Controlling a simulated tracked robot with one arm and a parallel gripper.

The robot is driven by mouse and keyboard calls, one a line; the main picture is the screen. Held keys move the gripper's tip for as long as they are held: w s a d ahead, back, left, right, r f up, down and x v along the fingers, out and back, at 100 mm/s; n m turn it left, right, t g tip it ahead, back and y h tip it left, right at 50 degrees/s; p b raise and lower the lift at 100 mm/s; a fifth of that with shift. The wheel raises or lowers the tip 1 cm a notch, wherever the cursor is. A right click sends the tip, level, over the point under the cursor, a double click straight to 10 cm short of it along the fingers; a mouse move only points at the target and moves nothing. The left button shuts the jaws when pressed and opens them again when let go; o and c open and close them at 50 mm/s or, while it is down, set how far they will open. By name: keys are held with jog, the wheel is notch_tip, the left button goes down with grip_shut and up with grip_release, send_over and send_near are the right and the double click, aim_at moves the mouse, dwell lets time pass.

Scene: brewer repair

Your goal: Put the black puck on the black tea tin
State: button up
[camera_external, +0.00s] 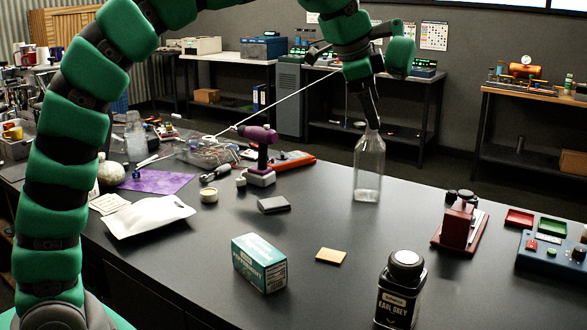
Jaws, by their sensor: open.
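The black tea tin (400,292), labelled Earl Grey, stands upright at the front right of the dark table, with its round black lid on top. Small dark round pieces (451,196) lie behind the red device at the right; one of them may be the black puck, but I cannot tell for sure. My gripper (372,122) is open and points down at the clear glass bottle (368,175). Its dark fingers overlap the bottle's neck in the picture; I cannot tell whether they touch it. The gripper is well above and behind the tin.
A green tea box (259,263), a tan square (331,256) and a flat dark block (274,204) lie left of the tin. The red device (459,226) and a blue control box (550,252) are at the right. A purple drill (262,150) stands farther back.

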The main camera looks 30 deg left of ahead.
jog(key=a+r+n+t, duration=0.6)
jog(key=a+r+n, duration=0.1)
jog(key=a+r, duration=0.85)
jog(key=s+a+r+n+t+y, duration=0.2)
jog(key=s+a+r+n+t, duration=0.3)
jog(key=s+a+r, duration=0.5)
jog(key=a+r+n, duration=0.1)
jog(key=a+r, duration=0.1)
jog(key=a, duration=0.1)
jog(key=shift+a+r, duration=0.15)
jog(key=shift+a, duration=0.2)
